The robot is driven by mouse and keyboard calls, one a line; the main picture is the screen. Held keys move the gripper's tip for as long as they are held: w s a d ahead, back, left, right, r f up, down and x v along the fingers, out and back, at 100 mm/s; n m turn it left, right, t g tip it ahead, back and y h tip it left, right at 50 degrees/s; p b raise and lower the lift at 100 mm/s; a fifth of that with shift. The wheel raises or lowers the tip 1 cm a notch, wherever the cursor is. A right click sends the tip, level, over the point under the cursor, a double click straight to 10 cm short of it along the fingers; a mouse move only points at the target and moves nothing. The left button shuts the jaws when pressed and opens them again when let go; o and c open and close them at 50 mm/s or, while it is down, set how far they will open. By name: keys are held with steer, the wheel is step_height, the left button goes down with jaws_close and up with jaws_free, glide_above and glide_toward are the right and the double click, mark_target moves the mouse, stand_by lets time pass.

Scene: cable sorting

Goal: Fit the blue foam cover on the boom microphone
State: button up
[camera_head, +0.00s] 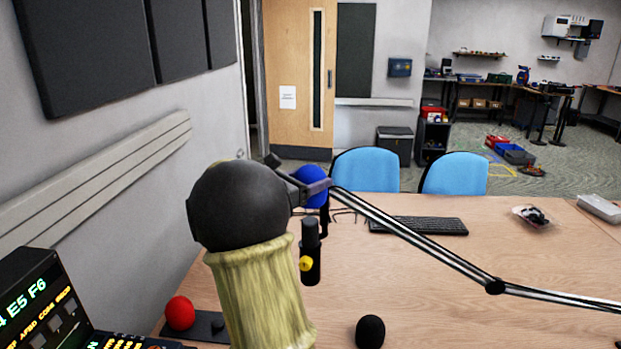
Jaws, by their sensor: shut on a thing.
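The blue foam cover (316,199) is a small round ball above the desk. My gripper (312,187) is shut on it, and the grey fingers hide part of it. The boom microphone (311,257) is a dark upright cylinder with a yellow spot on its side. Its top is just below the blue cover, with a small gap between them in this view. I cannot tell how well the two line up in depth. The boom arm (420,238) runs from the right edge up to the left, ending near my gripper.
A red foam ball (180,312) lies at the lower left beside a lit console (45,310). A black foam ball (370,332) lies at the front of the desk (440,300). A keyboard (418,226) lies behind the boom. Two blue chairs (365,170) stand beyond the desk.

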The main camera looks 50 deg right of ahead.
glide_above(310, 220)
steer(key=shift+f, duration=2.05)
steer(key=shift+f+b, duration=0.25)
steer(key=shift+b, duration=1.7)
steer(key=shift+f+b, duration=2.8)
steer(key=shift+b, duration=0.75)
stand_by(0.4)
